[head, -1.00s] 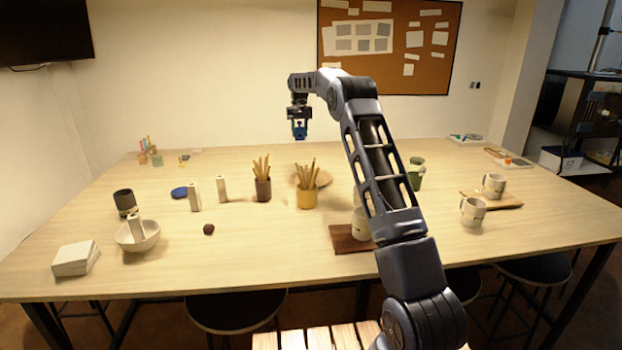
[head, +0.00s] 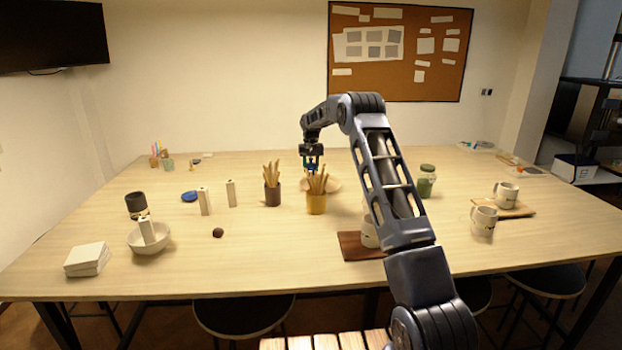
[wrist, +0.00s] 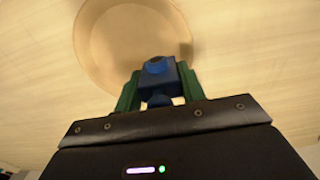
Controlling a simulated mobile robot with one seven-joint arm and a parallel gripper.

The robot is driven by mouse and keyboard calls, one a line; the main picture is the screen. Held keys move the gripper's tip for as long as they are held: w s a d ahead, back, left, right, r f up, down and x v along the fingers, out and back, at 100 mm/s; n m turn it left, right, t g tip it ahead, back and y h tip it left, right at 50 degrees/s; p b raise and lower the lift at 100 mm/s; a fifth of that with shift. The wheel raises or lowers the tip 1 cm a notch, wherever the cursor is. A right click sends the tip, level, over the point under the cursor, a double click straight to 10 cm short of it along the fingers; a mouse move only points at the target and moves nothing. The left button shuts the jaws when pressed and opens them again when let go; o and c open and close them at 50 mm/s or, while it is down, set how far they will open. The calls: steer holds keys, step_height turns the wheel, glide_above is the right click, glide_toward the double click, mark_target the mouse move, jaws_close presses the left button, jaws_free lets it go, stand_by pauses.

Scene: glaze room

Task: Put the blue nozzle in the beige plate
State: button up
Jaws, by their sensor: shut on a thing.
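My gripper (head: 312,166) is shut on the blue nozzle, which shows between the green fingers in the wrist view (wrist: 158,76). The beige plate (wrist: 100,40) lies on the table beyond the nozzle in the wrist view, and the nozzle overlaps its near part there. In the head view the plate (head: 333,185) is partly hidden behind the yellow cup of tools, with my gripper over its left part. The nozzle appears held above the plate; the exact height is hard to tell.
A green jar (head: 426,181) stands to the right. A brown board (head: 357,246) with a mug is nearer. The table behind the plate looks clear.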

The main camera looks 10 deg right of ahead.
steer(key=shift+f, duration=2.75)
steer(key=shift+f, duration=0.1)
steer(key=o, duration=1)
steer(key=shift+c, duration=0.2)
